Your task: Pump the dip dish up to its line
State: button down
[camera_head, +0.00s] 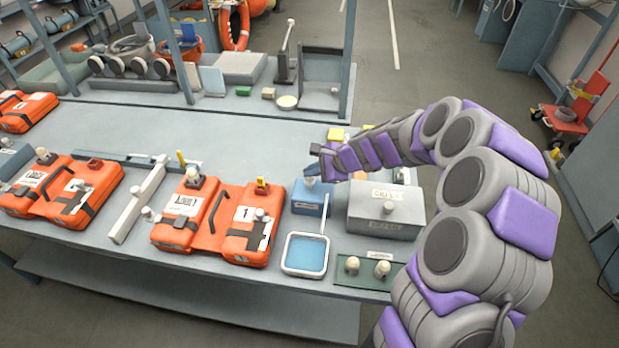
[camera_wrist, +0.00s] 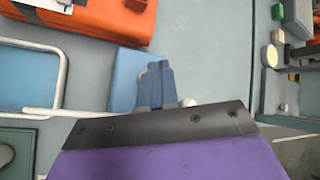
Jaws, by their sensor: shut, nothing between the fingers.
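The dip dish (camera_head: 303,274) is a square, white-rimmed tray on the bench with blue liquid in it; its level line cannot be made out. It also shows at the left of the wrist view (camera_wrist: 62,62). Behind it stands a blue pump box (camera_head: 308,201), also in the wrist view (camera_wrist: 124,72), with a thin pale spout reaching towards the dish. My gripper (camera_head: 310,178) is shut and empty, fingers pointing down at the top of the blue box. In the wrist view the fingers (camera_wrist: 154,85) cover part of the box. Whether they touch it is unclear.
A grey lidded box (camera_head: 385,212) stands right of the pump. A green plate (camera_head: 351,270) with two pale knobs lies right of the dish. Orange breathing packs (camera_head: 182,213) lie to the left. The bench strip behind the pump is mostly clear.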

aim_at(312, 180)
jog(key=shift+f+b, duration=0.4)
jog(key=shift+f, duration=0.55)
dwell(0.9)
jog(key=shift+r, duration=0.1)
jog(key=shift+r+p, duration=1.25)
jog(key=shift+r, duration=0.15)
notch_tip(312, 180, up, 5)
jog(key=p, duration=0.4)
dwell(0.5)
